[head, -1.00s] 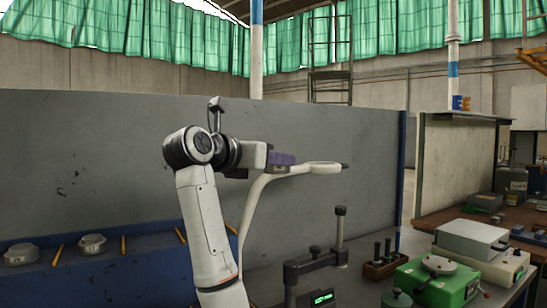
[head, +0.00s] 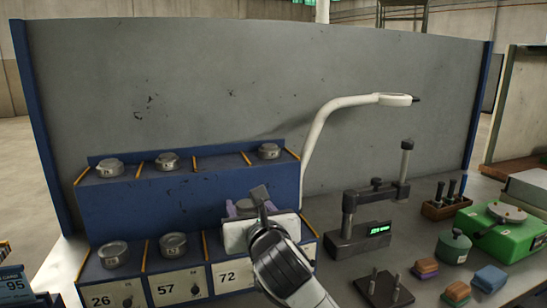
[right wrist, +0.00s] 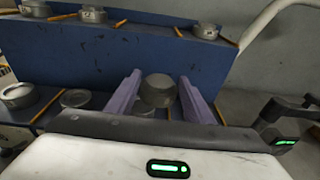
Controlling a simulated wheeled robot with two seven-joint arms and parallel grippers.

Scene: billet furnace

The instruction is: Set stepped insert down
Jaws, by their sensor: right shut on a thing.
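My right gripper (head: 246,207) is in front of the blue two-tier rack, over the lower shelf near the bay marked 72. Its two purple fingers are shut on a grey round stepped insert. In the right wrist view, the insert (right wrist: 158,90) sits between the fingertips (right wrist: 160,92), its top face up. Any contact with the shelf is hidden. My left gripper is out of view.
Other grey inserts sit in lower bays 26 (head: 115,253) and 57 (head: 173,244), and three on the upper shelf (head: 222,160). Yellow dividers separate the bays. A gauge stand (head: 375,205), lamp arm (head: 345,106) and green scale (head: 495,230) stand to the right.

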